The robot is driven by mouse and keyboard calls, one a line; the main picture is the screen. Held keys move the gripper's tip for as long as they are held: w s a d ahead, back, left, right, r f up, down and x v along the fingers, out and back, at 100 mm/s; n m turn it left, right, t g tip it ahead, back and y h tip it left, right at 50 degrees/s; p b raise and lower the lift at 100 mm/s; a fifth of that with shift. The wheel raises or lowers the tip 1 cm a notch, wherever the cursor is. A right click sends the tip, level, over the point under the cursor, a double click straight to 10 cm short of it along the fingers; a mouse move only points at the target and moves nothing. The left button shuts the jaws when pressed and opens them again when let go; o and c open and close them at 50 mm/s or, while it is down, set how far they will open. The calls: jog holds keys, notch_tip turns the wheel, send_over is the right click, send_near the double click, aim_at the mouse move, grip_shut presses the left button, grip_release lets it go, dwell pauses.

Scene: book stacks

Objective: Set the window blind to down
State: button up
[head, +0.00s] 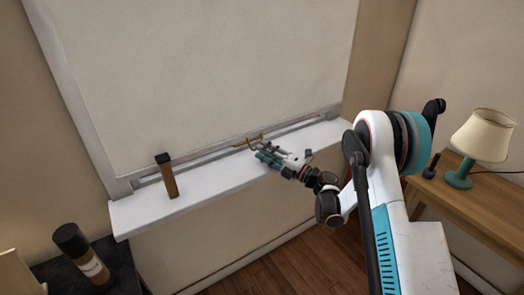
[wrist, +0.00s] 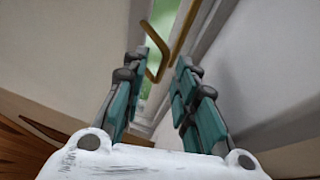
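The pale window blind (head: 205,70) hangs over nearly the whole window in the head view. Its lower edge is close above the sill, with a narrow gap below it. A brass pull handle (head: 247,141) sits at the blind's lower edge; it also shows as a bent brass bar in the wrist view (wrist: 157,62). My gripper (head: 262,154) is at the handle, just above the sill. In the wrist view my gripper (wrist: 158,68) has its two fingers apart, with part of the handle in line with the gap between them. I cannot tell whether they touch it.
The white window sill (head: 215,182) runs under the blind. A brown upright object with a dark top (head: 168,177) stands on its left part. A dark bottle (head: 82,255) stands at lower left. A lamp (head: 482,137) stands on a wooden table (head: 450,190) at right.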

jog(key=v, duration=1)
jog(key=shift+d, duration=0.15)
jog(key=shift+s, duration=0.1)
